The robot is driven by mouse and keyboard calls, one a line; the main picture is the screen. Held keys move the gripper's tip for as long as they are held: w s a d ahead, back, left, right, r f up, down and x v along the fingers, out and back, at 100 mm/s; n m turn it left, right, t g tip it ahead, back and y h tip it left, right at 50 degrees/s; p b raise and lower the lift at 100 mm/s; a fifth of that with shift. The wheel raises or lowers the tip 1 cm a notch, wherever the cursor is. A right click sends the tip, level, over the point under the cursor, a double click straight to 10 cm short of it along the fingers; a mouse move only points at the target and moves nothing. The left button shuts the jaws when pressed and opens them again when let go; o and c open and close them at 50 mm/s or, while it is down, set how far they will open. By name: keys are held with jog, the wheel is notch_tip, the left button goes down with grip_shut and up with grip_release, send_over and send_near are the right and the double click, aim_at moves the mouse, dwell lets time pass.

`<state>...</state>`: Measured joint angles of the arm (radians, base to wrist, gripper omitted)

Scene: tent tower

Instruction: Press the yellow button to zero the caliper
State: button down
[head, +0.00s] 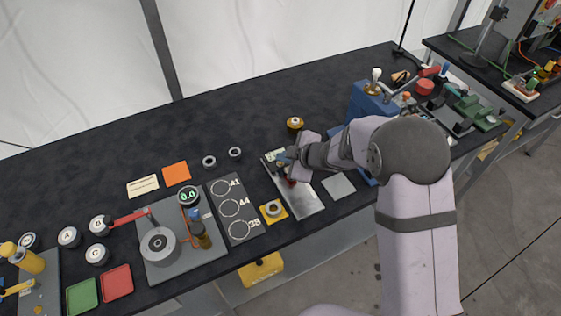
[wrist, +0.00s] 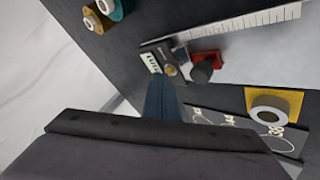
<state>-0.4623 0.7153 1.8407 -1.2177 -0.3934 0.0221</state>
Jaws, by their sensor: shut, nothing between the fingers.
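The caliper lies on a pale metal plate (head: 308,204). In the wrist view its steel scale (wrist: 240,32) runs to the upper right. Its dark head has a small pale display (wrist: 153,63) and a small round yellow button (wrist: 171,71). A red part (wrist: 207,57) with a dark knob sits beside the head. My gripper (wrist: 162,84) is shut and empty, its tips pointing at the head, just below the button in the picture. I cannot tell whether they touch it. In the head view my gripper (head: 286,161) is over the caliper and partly hides it.
An amber-topped round object (head: 295,124) stands behind. A grey square (head: 338,187) and blue machine (head: 368,100) are on the right.

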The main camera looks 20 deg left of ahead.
aim_at(283, 166)
dwell(0.6)
jog(key=shift+r+p, duration=0.7)
jog(key=shift+p, duration=0.2)
notch_tip(283, 166, up, 5)
jog(key=p, duration=0.5)
dwell(0.7)
